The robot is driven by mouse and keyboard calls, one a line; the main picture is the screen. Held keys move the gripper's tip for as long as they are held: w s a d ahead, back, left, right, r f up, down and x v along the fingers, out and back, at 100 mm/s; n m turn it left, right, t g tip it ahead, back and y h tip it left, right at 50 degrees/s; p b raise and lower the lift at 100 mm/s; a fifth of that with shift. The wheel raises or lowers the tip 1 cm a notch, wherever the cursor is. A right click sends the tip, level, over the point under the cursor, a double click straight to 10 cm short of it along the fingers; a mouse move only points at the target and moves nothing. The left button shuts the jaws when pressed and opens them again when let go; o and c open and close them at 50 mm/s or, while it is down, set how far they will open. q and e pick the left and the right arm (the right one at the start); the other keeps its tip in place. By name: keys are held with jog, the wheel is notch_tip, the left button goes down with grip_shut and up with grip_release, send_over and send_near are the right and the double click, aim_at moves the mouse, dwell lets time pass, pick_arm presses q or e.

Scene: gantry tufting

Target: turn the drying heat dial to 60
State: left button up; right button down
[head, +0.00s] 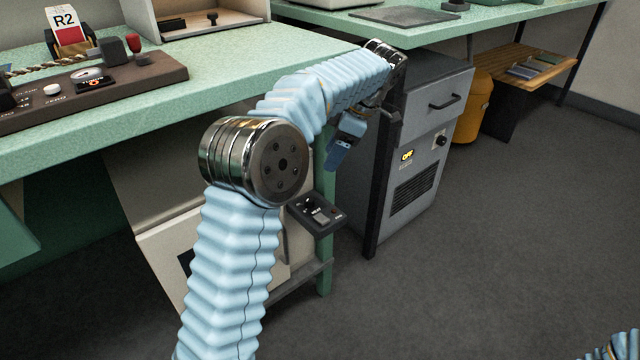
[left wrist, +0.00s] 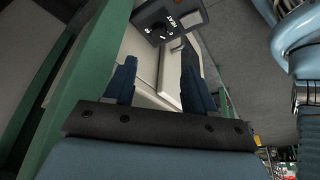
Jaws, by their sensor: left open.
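A small dark control box (head: 334,222) juts out by the green table leg in the head view. In the left wrist view, the box (left wrist: 190,12) shows a black round dial (left wrist: 158,33) beside the label HEAT. Its setting is too small to read. My left gripper (head: 340,152) is above and slightly right of the box in the head view, with blue fingers pointing down. In the left wrist view, the open fingers (left wrist: 158,62) are empty, and the dial shows beyond the gap between their tips, apart from them. My right gripper is out of view.
A grey cabinet (head: 455,82) with a lit OFF display and a black knob (head: 441,140) stands right of the box. The green tabletop (head: 225,78) overhangs a pale unit (head: 160,245). A yellow bin (head: 474,105) stands farther back. The floor (head: 480,270) at right is clear.

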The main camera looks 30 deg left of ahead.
aim_at(309, 198)
pick_arm(q)
jog(key=b+x, duration=0.3)
jog(key=x, duration=1)
jog(key=shift+w+a+f, duration=0.1)
jog(key=shift+f, duration=0.25)
jog(key=c, duration=1)
